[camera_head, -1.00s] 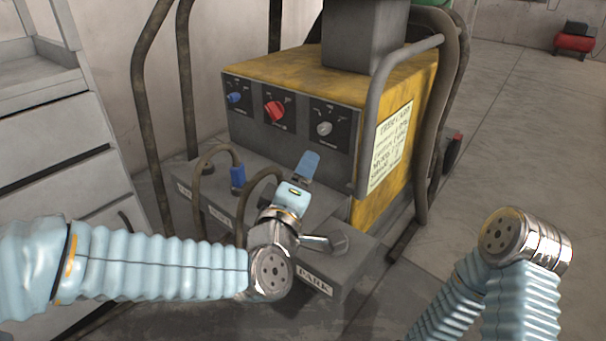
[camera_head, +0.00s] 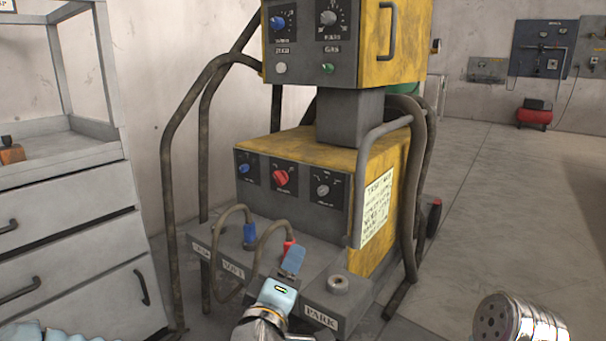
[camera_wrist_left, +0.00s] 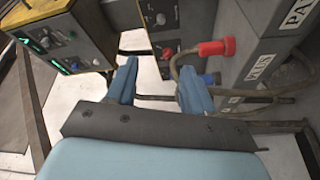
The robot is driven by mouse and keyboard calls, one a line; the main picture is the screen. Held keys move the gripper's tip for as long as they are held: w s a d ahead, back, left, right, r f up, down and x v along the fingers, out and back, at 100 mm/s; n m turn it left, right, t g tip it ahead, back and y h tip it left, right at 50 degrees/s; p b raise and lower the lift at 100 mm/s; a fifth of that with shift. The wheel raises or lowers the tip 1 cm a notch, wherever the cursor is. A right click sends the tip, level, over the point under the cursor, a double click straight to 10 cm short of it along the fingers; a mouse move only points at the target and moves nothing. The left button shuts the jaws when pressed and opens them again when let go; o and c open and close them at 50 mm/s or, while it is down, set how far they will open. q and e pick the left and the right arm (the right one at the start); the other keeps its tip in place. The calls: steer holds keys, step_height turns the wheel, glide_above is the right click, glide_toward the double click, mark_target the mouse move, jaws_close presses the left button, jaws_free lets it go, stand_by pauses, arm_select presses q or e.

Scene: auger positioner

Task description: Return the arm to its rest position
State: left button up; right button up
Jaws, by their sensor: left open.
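My left gripper (camera_head: 293,262) is at the bottom centre of the head view, in front of the machine's grey socket shelf (camera_head: 262,268). In the left wrist view the two blue fingers of the left gripper (camera_wrist_left: 160,84) stand apart with nothing between them. A red plug (camera_head: 289,246) on a cable shows just behind the fingers and also in the left wrist view (camera_wrist_left: 217,47), apart from them. A blue plug (camera_head: 249,233) stands on the shelf to its left. Only a metal joint of my right arm (camera_head: 515,322) shows; its gripper is out of view.
The yellow machine (camera_head: 385,165) has an upper control box (camera_head: 400,45) and curved grey tubes (camera_head: 365,170) near the arm. A round grey socket (camera_head: 338,284) marked PARK stands empty on the shelf. A drawer cabinet (camera_head: 70,205) is at left.

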arm_select(q)
steer(key=a+f+m+g, duration=0.2)
steer(key=f+m+g, duration=0.15)
steer(key=f, duration=1.15)
steer(key=a+f+m+g, duration=0.25)
steer(key=f+g, duration=0.25)
steer(key=f, duration=1.1)
steer(key=s+a+f+m+g, duration=0.4)
steer(key=s+f+g, duration=0.5)
steer(key=s+f, duration=0.85)
step_height(320, 180, up, 15)
steer(key=p, duration=1.7)
steer(key=shift+w+a+r+n+y, duration=0.15)
steer(key=shift+w+a+n+y, duration=0.15)
steer(key=shift+w+n, duration=0.1)
